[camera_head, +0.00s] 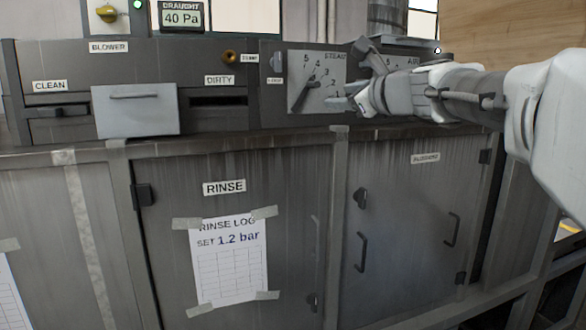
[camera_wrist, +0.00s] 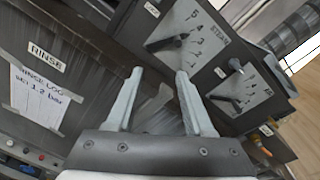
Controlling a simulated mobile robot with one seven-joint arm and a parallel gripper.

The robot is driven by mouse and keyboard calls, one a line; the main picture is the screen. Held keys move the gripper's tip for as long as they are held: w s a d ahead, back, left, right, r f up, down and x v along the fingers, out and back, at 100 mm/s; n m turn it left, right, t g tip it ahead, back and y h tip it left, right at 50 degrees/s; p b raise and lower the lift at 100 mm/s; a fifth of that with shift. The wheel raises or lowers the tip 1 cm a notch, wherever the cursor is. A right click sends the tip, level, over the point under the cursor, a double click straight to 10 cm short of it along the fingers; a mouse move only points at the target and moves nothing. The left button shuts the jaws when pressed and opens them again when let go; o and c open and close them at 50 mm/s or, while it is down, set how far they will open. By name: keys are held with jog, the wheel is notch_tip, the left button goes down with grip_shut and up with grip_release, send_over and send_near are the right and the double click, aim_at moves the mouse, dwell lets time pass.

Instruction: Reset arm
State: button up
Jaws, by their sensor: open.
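My gripper (camera_head: 350,96) is at the end of my arm, which reaches in from the right in the head view. It is in front of the panel by the STEAM gauge (camera_head: 318,78). In the wrist view its two pale fingers (camera_wrist: 158,74) stand wide apart with nothing between them. The STEAM gauge also shows beyond the fingers in the wrist view (camera_wrist: 182,28). Whether the fingers touch the panel cannot be told. My arm partly hides the AIR gauge (camera_head: 402,62); the wrist view shows a second gauge (camera_wrist: 240,92) more fully.
A light grey front with a handle (camera_head: 137,110) stands out between the CLEAN label (camera_head: 50,86) and the DIRTY label (camera_head: 219,80). A dark slot (camera_head: 218,101) is below DIRTY. The RINSE cabinet door (camera_head: 280,200) and another door (camera_head: 410,220) below are shut.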

jog(key=s+a+f+n+g, duration=0.4)
jog(key=s+f+n, duration=0.5)
jog(key=s+f, duration=0.15)
jog(key=s+d+f+n+g+h, duration=0.3)
jog(key=s+f+n, duration=0.5)
jog(key=s+f, duration=0.3)
jog(key=s+d+f+n+g+h, duration=0.2)
jog(key=s+d+f+n+g, duration=0.1)
jog(key=s+f+n, duration=0.5)
jog(key=s+f, duration=0.3)
jog(key=shift+s+d+f+g+h, duration=0.2)
jog(key=shift+s+d+g+h, duration=0.1)
jog(key=shift+s+d+h, duration=0.1)
jog(key=shift+a+r, duration=0.1)
jog(key=shift+c, duration=0.4)
